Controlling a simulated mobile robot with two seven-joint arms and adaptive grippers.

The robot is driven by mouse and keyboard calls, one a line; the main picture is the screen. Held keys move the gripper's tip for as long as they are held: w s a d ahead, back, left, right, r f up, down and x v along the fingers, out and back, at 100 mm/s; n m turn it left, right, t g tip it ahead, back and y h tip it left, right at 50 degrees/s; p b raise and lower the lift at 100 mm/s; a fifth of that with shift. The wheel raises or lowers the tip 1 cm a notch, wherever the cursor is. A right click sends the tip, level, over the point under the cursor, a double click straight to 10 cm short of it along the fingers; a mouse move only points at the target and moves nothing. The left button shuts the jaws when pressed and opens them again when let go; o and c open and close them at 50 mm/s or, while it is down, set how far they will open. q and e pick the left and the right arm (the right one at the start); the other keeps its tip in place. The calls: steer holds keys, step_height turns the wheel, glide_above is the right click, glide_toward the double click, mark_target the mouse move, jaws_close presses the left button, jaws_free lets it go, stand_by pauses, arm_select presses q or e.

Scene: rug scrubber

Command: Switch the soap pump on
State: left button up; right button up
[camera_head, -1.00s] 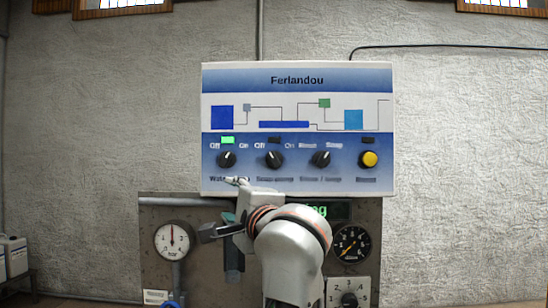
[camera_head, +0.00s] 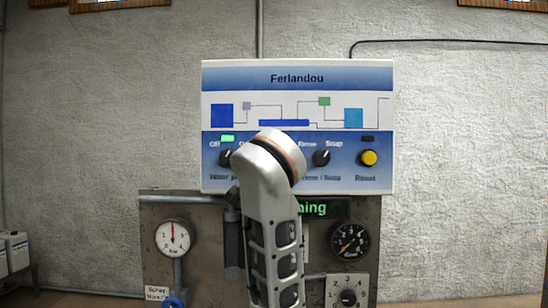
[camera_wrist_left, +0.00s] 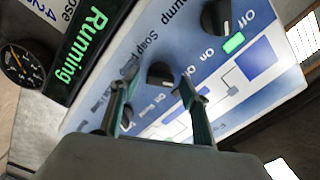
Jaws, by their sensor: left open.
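The soap pump switch is a black rotary knob (camera_wrist_left: 160,74) on the blue and white Ferlandou panel (camera_head: 297,95). In the head view my left arm covers it; in the wrist view it shows in front of my left gripper (camera_wrist_left: 157,82). The gripper is open, its two fingers on either side of the knob in the picture. I cannot tell whether they touch it. The knob's pointer setting is not clear. My right gripper is not in view.
The water pump knob (camera_head: 227,158), under a lit green lamp (camera_head: 227,138), is left of my arm. The rinse/soap knob (camera_head: 321,158) and yellow reset button (camera_head: 369,158) are to the right. Below are a white gauge (camera_head: 172,238), a black gauge (camera_head: 350,242) and a lit display (camera_head: 322,208).

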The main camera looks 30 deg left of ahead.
arm_select(q)
steer(key=shift+w+a, duration=0.2)
steer(key=shift+w, duration=0.05)
steer(key=c, duration=1.1)
steer(key=shift+m, duration=0.3)
steer(key=m+b, duration=0.1)
steer(key=m, duration=1)
steer(key=shift+f, duration=0.1)
steer(key=shift+m, duration=0.4)
